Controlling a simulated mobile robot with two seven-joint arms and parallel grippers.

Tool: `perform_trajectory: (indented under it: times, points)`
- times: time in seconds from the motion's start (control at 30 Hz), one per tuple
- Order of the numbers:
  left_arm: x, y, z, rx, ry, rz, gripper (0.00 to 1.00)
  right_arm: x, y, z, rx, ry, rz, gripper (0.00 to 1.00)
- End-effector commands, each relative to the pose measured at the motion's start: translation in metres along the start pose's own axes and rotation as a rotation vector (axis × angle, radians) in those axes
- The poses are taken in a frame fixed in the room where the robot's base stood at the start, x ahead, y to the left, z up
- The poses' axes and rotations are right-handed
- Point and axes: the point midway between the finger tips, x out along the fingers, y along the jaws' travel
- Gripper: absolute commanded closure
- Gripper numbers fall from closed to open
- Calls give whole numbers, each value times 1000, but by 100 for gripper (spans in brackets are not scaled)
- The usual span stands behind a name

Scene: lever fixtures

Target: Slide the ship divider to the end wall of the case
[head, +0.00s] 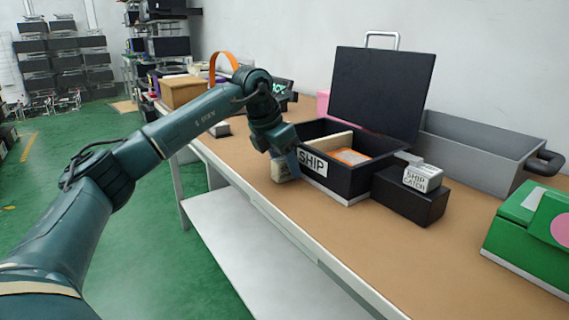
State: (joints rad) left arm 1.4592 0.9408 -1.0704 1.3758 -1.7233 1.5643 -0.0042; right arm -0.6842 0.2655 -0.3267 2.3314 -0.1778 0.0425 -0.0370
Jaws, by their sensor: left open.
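The black case (345,189) labelled SHIP stands on the bench with its black lid (380,95) raised. A pale tan upright panel (329,143), which looks like the divider, stands inside toward the left. An orange and white item (351,156) lies to its right. My left gripper (291,164) is at the case's left front corner, pointing down and open. Its fingertips are small and partly hidden, and I cannot tell whether they touch the case. It does not hold the panel. My right gripper is out of view.
A black block (408,203) with a white SHIP CATCH piece (423,178) stands right of the case. A grey open bin (475,148) is behind it, and a green box (525,230) is at the right. A pale object (280,172) sits beside my gripper. The front bench strip is clear.

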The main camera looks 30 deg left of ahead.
Motion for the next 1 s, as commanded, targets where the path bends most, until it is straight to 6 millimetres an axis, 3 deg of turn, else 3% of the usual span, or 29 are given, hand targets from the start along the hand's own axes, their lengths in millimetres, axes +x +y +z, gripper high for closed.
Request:
perform_trajectory:
  times: [0.17, 0.77, 1.0]
  points:
    - [0, 0, 0, 0, 1, 0, 50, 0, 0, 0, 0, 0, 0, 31]
    - [0, 0, 0, -1, 1, 0, 99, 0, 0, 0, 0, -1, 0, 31]
    - [-1, 1, 0, -1, 1, 0, 100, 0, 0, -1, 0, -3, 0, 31]
